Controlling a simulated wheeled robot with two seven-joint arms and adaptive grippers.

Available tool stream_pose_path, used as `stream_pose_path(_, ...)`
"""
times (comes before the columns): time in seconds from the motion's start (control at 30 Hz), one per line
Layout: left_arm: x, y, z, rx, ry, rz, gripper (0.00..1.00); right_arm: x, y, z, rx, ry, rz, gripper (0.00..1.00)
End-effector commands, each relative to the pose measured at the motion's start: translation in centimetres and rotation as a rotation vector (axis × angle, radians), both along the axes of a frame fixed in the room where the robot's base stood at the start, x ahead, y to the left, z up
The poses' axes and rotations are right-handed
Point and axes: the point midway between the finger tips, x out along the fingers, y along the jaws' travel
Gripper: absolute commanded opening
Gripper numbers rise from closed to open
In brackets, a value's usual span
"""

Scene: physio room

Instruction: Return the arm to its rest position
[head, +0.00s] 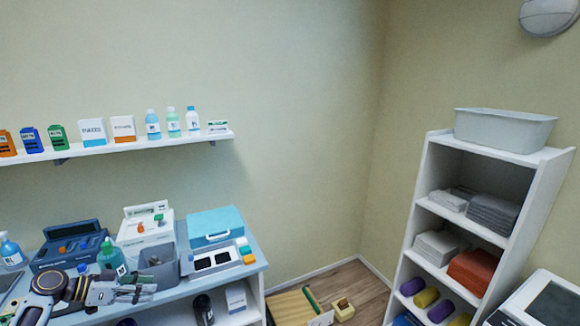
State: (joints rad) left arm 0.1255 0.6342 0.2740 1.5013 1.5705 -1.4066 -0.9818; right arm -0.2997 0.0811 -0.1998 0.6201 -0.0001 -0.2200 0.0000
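My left arm (45,292) comes in at the lower left, over the blue-topped counter. My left gripper (138,291) points to the right, in front of a grey bin (157,276) and near a green bottle (110,258). Its fingers are small and overlap the clutter behind, so whether they are open or shut is unclear. I see no object clearly held in it. My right gripper is not in view.
The counter (256,282) holds a dark case (62,246), a white box, a teal case (215,228) and a spray bottle (12,252). A wall shelf (120,145) hangs above. A white towel rack (538,200) stands right. Floor between holds low wooden items.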

Motion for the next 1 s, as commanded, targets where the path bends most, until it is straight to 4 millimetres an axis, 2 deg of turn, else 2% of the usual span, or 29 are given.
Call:
stream_pose_path(0.03, 0.0, 0.1, -2.0, 0.0, 0.04, 0.031, 0.39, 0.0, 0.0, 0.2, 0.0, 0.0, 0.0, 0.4)
stream_pose_path(0.27, -0.6, 0.8, -11.8, 0.033, 0.215, 0.204, 0.39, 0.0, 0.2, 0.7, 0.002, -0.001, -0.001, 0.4)
stream_pose_path(0.47, -2.7, 1.1, -20.4, 0.084, 0.356, 0.336, 0.39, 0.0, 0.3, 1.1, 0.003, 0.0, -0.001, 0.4)
stream_pose_path(0.6, -5.0, 1.0, -26.1, 0.13, 0.443, 0.418, 0.39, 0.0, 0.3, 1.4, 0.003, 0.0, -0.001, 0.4)
stream_pose_path(0.77, -8.4, 0.7, -32.3, 0.192, 0.532, 0.5, 0.39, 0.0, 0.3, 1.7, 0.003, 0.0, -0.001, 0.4)
stream_pose_path(1.0, -14.8, -0.3, -40.6, 0.3, 0.639, 0.596, 0.39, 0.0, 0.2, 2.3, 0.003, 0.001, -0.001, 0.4)
